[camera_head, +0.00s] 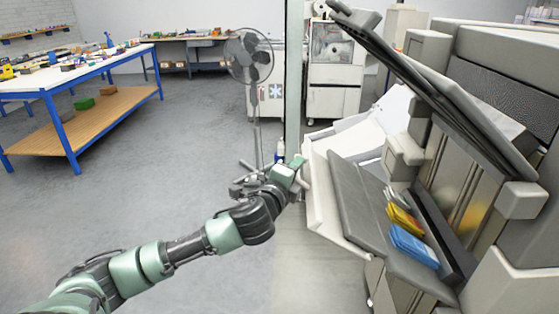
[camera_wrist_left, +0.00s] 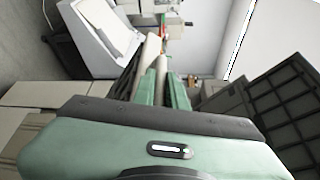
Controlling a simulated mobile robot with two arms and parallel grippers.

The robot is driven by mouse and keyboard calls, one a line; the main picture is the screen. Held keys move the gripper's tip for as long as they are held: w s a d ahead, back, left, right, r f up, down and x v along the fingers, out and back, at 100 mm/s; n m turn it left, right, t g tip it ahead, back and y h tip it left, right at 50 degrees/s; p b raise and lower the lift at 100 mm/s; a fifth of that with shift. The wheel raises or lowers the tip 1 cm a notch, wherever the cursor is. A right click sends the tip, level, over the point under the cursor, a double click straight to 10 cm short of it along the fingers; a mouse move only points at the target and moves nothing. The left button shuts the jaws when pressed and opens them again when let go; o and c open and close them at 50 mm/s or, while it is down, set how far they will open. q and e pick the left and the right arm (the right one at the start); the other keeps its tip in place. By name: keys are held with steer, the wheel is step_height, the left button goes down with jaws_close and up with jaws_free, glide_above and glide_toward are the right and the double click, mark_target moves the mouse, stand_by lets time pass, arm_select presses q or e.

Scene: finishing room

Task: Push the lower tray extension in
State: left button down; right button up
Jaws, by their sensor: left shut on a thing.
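The printer's lower tray, with its pale extension (camera_head: 322,205), juts out to the left from the big beige machine, below its raised dark upper panel. My left gripper (camera_head: 299,168) is at the extension's outer left edge, near its far corner. In the left wrist view its green fingers (camera_wrist_left: 163,92) are closed around a narrow cream part, which looks like the edge of the extension (camera_wrist_left: 161,68). The exact contact is partly hidden by the gripper body. My right gripper is in neither view.
A dark grey tray surface (camera_head: 365,215) carries yellow packs (camera_head: 402,221) and blue packs (camera_head: 413,246). A fan (camera_head: 250,62) stands behind my arm. A blue-legged workbench (camera_head: 85,75) is at the left. The grey floor between is clear.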

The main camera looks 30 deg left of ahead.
mark_target(320, 186)
arm_select(q)
steer(key=w+d+f, duration=0.1)
steer(key=w+d+f+b, duration=0.1)
steer(key=d, duration=0.1)
steer(key=w+d+f, duration=0.1)
steer(key=d+f, duration=0.1)
steer(key=shift+w+d+f, duration=0.1)
steer(key=shift+d, duration=0.05)
steer(key=c, duration=1.7)
jaws_free()
steer(key=shift+d+f, duration=0.1)
steer(key=shift+d, duration=0.15)
steer(key=shift+b, duration=0.3)
steer(key=shift+s+f, duration=0.1)
steer(key=shift+s, duration=0.2)
steer(key=s, duration=0.4)
steer(key=s+d+b, duration=0.1)
steer(key=s, duration=0.2)
steer(key=shift+r, duration=0.35)
steer(key=shift+s, duration=0.1)
